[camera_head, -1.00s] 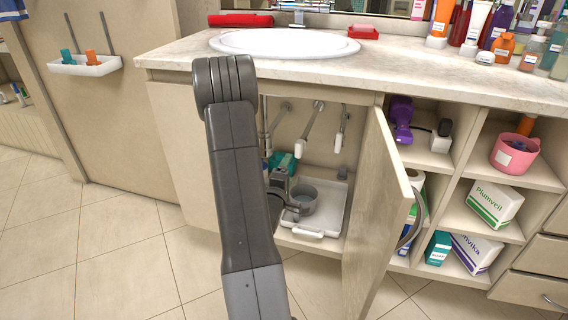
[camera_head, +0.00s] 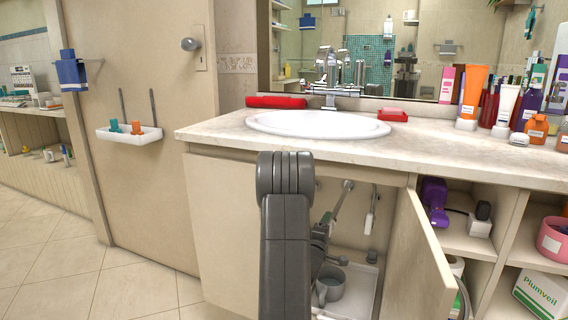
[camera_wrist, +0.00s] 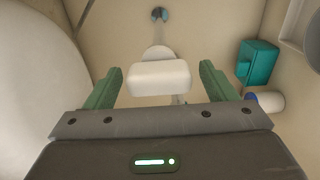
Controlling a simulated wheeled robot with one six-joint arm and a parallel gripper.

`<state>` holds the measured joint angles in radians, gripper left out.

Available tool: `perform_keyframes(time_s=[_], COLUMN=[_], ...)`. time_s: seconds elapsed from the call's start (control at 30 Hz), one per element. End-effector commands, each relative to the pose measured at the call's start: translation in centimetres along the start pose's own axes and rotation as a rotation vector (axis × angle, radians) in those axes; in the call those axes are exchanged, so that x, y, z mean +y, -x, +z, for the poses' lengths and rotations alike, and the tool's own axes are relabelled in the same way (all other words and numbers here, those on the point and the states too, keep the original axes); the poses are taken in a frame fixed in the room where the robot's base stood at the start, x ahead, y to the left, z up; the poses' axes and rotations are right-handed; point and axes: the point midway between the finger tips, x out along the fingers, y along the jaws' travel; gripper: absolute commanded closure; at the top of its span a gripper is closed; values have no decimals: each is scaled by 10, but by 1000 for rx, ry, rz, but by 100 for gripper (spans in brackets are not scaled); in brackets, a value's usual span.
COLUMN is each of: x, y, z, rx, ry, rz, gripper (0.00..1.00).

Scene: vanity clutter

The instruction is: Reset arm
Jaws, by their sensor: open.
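My gripper (camera_wrist: 162,84) is open, its two green fingers spread apart in the wrist view. A white block-like pipe end (camera_wrist: 160,77) shows between and beyond the fingertips; I cannot tell whether anything touches it. In the head view my dark grey arm rises in front of the open under-sink cabinet, and its far end is inside, mostly hidden behind the upper link. A grey mug (camera_head: 329,287) sits on the white tray (camera_head: 364,292) on the cabinet floor, below my gripper.
The cabinet door (camera_head: 418,262) stands open on the right. Pipes hang inside under the sink (camera_head: 318,124). The wrist view shows a teal box (camera_wrist: 258,62) at right. Shelves with boxes flank the door, and bottles crowd the counter's right side.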

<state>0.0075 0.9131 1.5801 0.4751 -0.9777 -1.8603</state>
Motion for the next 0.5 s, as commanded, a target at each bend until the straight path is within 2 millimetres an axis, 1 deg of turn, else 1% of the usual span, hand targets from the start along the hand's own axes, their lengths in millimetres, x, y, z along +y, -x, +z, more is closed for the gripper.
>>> perform_keyframes(time_s=[0.03, 0.13, 0.5], x=[0, 0, 0], y=[-4, -8, -7], z=[0, 0, 0], rx=[0, 0, 1], ry=[0, 0, 11], rz=[1, 0, 0], gripper=[22, 22, 22])
